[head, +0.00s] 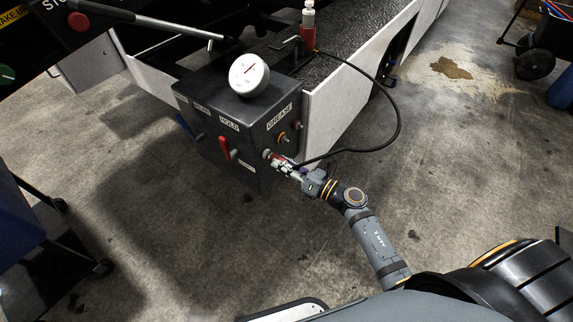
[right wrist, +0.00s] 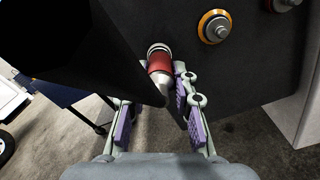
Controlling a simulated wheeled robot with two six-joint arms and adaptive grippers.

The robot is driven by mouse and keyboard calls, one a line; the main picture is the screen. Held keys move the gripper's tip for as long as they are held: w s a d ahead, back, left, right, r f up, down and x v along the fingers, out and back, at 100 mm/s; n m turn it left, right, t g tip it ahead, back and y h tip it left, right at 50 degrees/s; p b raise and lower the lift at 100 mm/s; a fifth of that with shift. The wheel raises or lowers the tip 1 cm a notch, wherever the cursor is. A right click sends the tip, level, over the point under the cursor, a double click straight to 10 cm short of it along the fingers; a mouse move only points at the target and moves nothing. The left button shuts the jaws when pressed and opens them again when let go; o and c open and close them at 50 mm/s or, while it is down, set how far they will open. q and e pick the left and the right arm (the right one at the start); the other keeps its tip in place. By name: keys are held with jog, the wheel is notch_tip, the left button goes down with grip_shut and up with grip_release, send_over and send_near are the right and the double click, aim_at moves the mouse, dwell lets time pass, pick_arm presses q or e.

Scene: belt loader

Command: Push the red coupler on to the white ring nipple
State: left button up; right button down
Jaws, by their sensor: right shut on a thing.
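The red coupler (right wrist: 160,62) is at the front of my right gripper (right wrist: 160,118), whose purple-padded fingers lie on either side of its pale tapered tail. The gripper also shows in the head view (head: 287,167), shut on the coupler beside the dark box. The white ring nipple (head: 266,153) is low on the box's GREASE face. In the right wrist view a pale ring (right wrist: 157,48) shows at the coupler's far end, in line with it. I cannot tell whether the coupler is fully seated. My left gripper is out of view.
An orange-ringed nipple (right wrist: 214,27) is up and right of the coupler; a red-ringed one (right wrist: 283,4) is beyond. A black hose (head: 398,125) loops right of the box (head: 235,155). A red lever (head: 223,147) and a gauge (head: 249,75) are on the box.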

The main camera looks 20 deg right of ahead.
jog(key=shift+w+a, duration=0.15)
jog(key=shift+w, duration=0.05)
jog(key=c, duration=1)
grip_release()
jog(key=v, duration=1.2)
